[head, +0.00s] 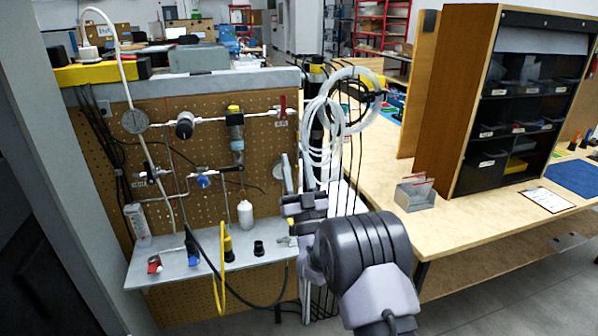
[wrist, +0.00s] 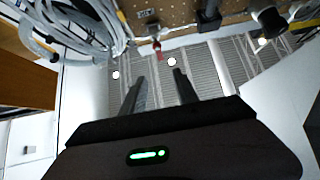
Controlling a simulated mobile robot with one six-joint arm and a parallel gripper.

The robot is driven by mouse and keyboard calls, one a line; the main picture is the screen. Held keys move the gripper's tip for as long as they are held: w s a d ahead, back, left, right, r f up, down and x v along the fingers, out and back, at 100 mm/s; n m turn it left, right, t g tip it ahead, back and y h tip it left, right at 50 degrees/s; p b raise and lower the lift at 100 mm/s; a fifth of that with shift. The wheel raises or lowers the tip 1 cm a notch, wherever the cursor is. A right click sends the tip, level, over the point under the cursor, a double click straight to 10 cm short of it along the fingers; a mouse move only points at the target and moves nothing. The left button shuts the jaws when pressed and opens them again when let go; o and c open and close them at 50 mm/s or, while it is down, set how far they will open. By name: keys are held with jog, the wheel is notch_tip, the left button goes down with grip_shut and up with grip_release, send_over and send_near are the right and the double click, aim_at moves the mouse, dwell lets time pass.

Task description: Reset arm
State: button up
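My arm (head: 365,255) is at the lower middle of the head view, in front of the pegboard's right edge. Its gripper end is folded away and partly hidden, so the fingers are not clear there. In the wrist view my gripper (wrist: 155,83) shows two dark fingers standing apart with nothing between them. A green status light (wrist: 147,155) glows on its body. Beyond the fingers are grey slatted panels with round lights. A red valve handle (wrist: 157,46) and the pegboard (wrist: 185,12) show at the top, apart from the fingers.
The pegboard (head: 185,165) carries pipes, a gauge (head: 134,121) and valves. Its shelf (head: 200,266) holds a white bottle (head: 245,214) and small parts. Coiled white tubing (head: 325,130) hangs close behind my arm. A wooden table (head: 470,225) with a dark organiser (head: 515,110) stands right.

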jog(key=shift+w, duration=0.2)
jog(key=w+d+r+m+g+h, duration=0.1)
jog(key=d+r+m+g+h, duration=0.1)
jog(key=d+r+m+h, duration=0.5)
jog(key=s+d+r+g, duration=0.2)
jog(key=s+d+g, duration=0.2)
jog(key=s+g, duration=0.3)
jog(key=s+f+g, duration=0.3)
jog(key=s+f, duration=0.2)
jog(key=s, duration=0.7)
jog(key=s+f+g+y, duration=0.1)
jog(key=s+f+g, duration=0.3)
jog(key=s, duration=0.9)
jog(key=s+a+f+g+y, duration=0.1)
jog(key=s+f+g, duration=0.3)
jog(key=s, duration=0.9)
notch_tip(320, 180, down, 3)
jog(key=shift+r, duration=0.15)
